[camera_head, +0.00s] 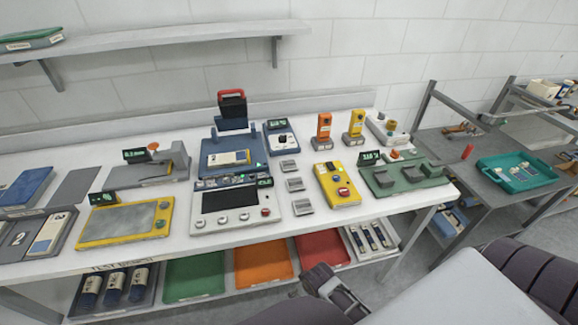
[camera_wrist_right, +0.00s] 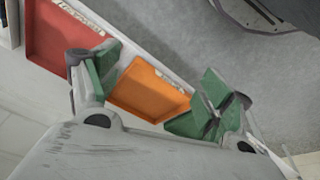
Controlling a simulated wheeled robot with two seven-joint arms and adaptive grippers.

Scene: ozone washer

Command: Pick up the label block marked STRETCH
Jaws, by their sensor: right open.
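Three small grey label blocks lie in a column on the white workbench, right of the grey control panel: the rear block (camera_head: 288,165), the middle block (camera_head: 294,184) and the front block (camera_head: 302,206). Their lettering is too small to read, so I cannot tell which says STRETCH. My right gripper (camera_wrist_right: 152,90) is open and empty in the wrist view, its green-padded fingers wide apart. In the head view it is at the bottom, in front of the bench and apart from the blocks. My left gripper is not in view.
The control panel (camera_head: 236,205) and a yellow device (camera_head: 337,185) flank the blocks. Orange (camera_head: 263,262) and red (camera_head: 322,248) trays lie on the lower shelf. The bench's front edge (camera_head: 245,235) lies between the right gripper and the blocks. A teal tray (camera_head: 517,171) stands right.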

